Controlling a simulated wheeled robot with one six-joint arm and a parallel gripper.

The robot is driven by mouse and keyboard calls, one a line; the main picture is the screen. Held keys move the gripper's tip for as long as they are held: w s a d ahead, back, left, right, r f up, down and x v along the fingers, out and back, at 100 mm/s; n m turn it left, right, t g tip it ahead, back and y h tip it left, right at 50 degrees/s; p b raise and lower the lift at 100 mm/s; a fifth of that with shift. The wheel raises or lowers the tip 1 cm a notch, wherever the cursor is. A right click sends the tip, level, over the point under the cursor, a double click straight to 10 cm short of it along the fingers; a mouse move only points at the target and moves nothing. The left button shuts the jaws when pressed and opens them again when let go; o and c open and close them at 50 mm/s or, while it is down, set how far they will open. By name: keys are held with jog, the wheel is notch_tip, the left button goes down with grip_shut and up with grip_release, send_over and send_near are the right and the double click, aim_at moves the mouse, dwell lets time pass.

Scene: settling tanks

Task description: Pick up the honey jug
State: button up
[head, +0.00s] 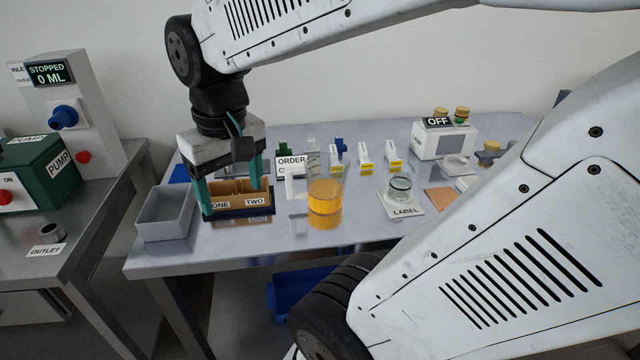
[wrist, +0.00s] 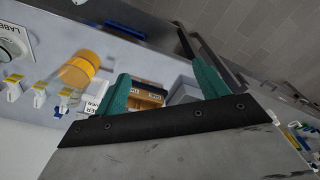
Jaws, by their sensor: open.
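The honey jug (head: 325,205) appears to be the clear vessel holding amber liquid. It stands upright on the metal table, and its upper part is clear and hard to make out. It also shows in the wrist view (wrist: 80,70), left of the fingers. Nothing is seen held between the fingers in the wrist view (wrist: 160,85).
A grey open bin (head: 166,214) stands left of the holder. An ORDER sign (head: 291,162) and several yellow-labelled white pieces stand behind the jug. A glass jar (head: 400,188) sits on a LABEL card (head: 403,208) to the right. A white device reading OFF (head: 442,140) is farther back.

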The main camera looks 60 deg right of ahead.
jog(key=w+d+f+m, duration=0.2)
jog(key=w+d, duration=0.1)
jog(key=d, duration=0.4)
jog(key=w+d+f+m, duration=0.2)
jog(key=w+d, duration=0.1)
jog(key=d, duration=0.4)
jog(key=m+g, duration=0.1)
jog(key=m, duration=0.2)
send_near(294, 168)
notch_tip(294, 168, down, 5)
jog(key=shift+a+f, duration=0.1)
jog(key=shift+s+d+f, duration=0.1)
jog(key=shift+d+f, duration=0.15)
notch_tip(294, 168, down, 7)
jog(key=shift+f, duration=0.2)
jog(key=c, duration=1.4)
jog(key=shift+r, duration=0.1)
